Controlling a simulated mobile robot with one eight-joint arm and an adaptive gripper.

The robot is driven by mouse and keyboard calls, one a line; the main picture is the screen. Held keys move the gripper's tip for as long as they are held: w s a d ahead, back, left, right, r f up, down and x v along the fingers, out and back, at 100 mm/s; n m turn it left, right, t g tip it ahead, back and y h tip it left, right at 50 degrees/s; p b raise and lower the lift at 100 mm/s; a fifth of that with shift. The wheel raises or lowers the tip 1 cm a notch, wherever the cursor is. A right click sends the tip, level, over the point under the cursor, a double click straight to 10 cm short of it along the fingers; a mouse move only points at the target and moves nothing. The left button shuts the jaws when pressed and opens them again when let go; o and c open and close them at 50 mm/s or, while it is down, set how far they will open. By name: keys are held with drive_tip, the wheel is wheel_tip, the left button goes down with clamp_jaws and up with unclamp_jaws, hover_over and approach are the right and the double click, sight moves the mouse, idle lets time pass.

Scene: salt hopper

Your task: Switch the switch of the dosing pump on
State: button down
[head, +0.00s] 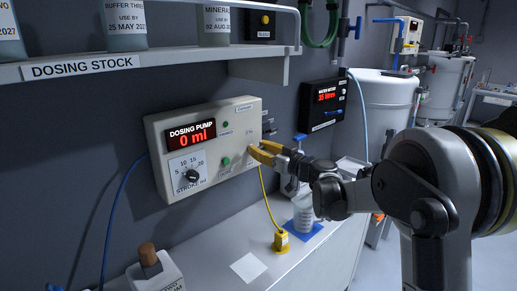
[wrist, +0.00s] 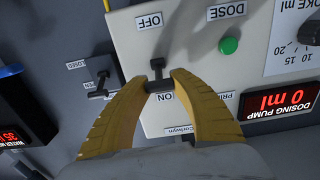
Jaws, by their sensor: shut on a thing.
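The dosing pump (head: 160,127) is a pale box on the wall; its red display (head: 191,136) reads 0 ml. It also shows upside down in the wrist view (wrist: 205,68). Its switch (wrist: 157,68) is a dark lever with a crossbar, between an OFF label (wrist: 149,21) and an ON label (wrist: 165,97). My gripper (wrist: 159,84) has its yellow fingers closed on the crossbar, which sits towards the ON label. In the head view my gripper (head: 262,152) reaches the pump's right side and hides the switch.
A green button (wrist: 229,45) and a stroke dial (head: 192,176) are on the pump. Beside it are a dark lever (wrist: 99,88) and a water meter (head: 325,103). Below, a beaker (head: 303,211) and a yellow plug (head: 281,241) stand on the bench. A shelf (head: 150,58) overhangs the pump.

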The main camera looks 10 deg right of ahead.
drive_tip(key=shift+w+a+r+g+p, duration=0.1)
drive_tip(key=shift+r+g+p, duration=0.45)
drive_tip(key=shift+p, duration=0.4)
drive_tip(key=shift+f+g+h, duration=0.2)
drive_tip(key=shift+g+h, duration=0.15)
drive_tip(key=shift+h, duration=0.05)
drive_tip(key=c, duration=1.1)
unclamp_jaws()
drive_tip(key=shift+o, duration=0.2)
drive_tip(key=v, duration=1.2)
drive_tip(key=shift+f, duration=0.2)
